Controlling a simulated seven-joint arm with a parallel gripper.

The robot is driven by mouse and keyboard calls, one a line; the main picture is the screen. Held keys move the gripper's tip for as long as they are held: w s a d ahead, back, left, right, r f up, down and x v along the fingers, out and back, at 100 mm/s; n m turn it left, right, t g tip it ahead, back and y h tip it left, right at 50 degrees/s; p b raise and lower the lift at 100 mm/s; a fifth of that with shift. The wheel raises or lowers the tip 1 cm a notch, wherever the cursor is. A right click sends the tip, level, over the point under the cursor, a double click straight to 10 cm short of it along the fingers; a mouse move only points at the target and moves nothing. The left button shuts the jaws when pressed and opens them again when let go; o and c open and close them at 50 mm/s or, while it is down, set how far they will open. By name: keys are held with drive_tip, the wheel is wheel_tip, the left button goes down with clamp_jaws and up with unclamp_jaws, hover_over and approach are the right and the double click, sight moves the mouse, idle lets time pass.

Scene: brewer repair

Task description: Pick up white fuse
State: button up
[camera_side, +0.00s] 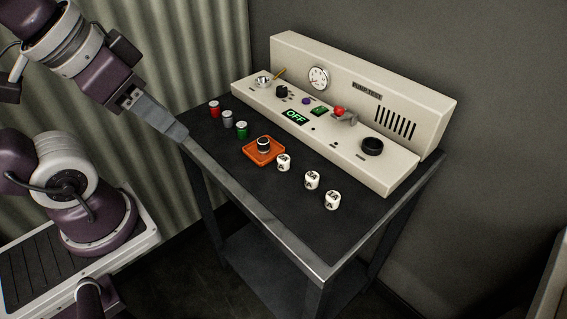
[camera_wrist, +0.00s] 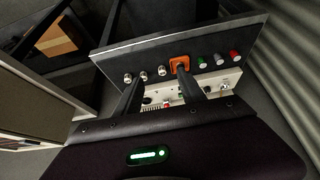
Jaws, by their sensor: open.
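Three white fuses with black lettering stand in a slanting row on the dark table: one (camera_side: 284,162) near the orange tray, a middle one (camera_side: 312,180), and one (camera_side: 332,200) furthest right. They also show as small pale cylinders in the wrist view, such as the middle one (camera_wrist: 144,76). A grey-white cylinder (camera_side: 227,119) stands between a red one (camera_side: 214,108) and a green one (camera_side: 242,130). My gripper (camera_side: 178,131) is open and empty at the table's left edge, apart from all of them. Its two fingers (camera_wrist: 160,76) show in the wrist view.
An orange square tray (camera_side: 250,153) holds a dark, silver-topped cylinder (camera_side: 263,144). A beige control panel (camera_side: 350,135) with knobs, a gauge, a red-topped lever and a green "OFF" display runs along the table's back. The table's front (camera_side: 255,205) is clear.

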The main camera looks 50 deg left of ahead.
drive_tip(key=shift+o, duration=0.5)
drive_tip(key=m+g+y, duration=0.1)
drive_tip(key=m+g, duration=0.4)
drive_tip(key=m, duration=1.5)
hover_over(284, 158)
drive_tip(key=f, duration=1.2)
drive_tip(key=shift+s+f, duration=0.3)
drive_tip(key=f, duration=0.8)
drive_tip(key=shift+w, duration=0.25)
clamp_jaws()
